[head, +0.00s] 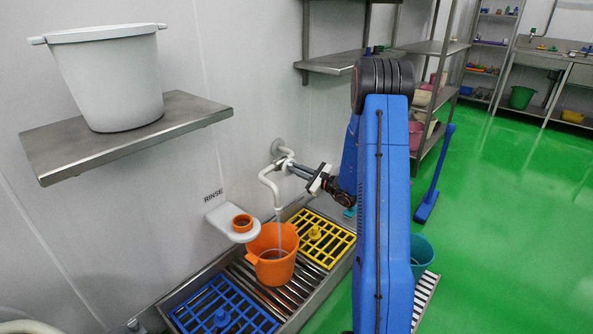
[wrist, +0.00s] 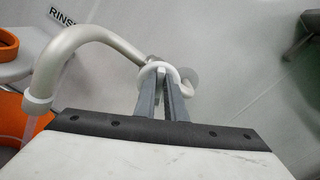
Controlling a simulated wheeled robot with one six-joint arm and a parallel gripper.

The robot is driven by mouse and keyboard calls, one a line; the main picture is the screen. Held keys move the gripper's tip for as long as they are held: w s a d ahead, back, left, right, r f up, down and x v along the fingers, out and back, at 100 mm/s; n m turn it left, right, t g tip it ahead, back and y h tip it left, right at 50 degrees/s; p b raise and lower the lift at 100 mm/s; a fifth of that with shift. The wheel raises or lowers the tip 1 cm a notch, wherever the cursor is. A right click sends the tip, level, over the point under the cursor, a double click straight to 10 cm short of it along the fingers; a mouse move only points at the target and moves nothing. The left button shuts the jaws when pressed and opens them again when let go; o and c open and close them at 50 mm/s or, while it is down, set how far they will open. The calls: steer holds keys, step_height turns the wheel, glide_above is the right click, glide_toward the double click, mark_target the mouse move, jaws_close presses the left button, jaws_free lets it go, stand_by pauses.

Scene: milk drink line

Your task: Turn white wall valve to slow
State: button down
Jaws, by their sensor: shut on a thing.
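The white wall valve (head: 281,157) sits on the grey wall, with a curved white spout (head: 268,184) reaching left and down. In the wrist view the valve's rounded white handle (wrist: 149,70) is at the fingertips, and the pale spout (wrist: 88,38) arcs to the left. My gripper (head: 289,165) is at the valve, its two dark fingers shut on the handle; the fingers also show in the wrist view (wrist: 162,82). A thin pale stream of water (head: 278,228) seems to run from the spout into the orange bucket (head: 272,262) below. The fingers partly hide the valve.
A wall holder (head: 222,218) with an orange ring is left of the spout under a RINSE label. The bucket stands on a metal grate between a blue rack (head: 238,319) and a yellow rack (head: 338,243). A steel shelf (head: 190,115) holds a white tub (head: 108,85).

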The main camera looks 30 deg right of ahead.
steer(key=c, duration=1.8)
jaws_free()
steer(key=v, duration=1.7)
steer(key=shift+s+d, duration=0.1)
steer(key=shift+s, duration=0.15)
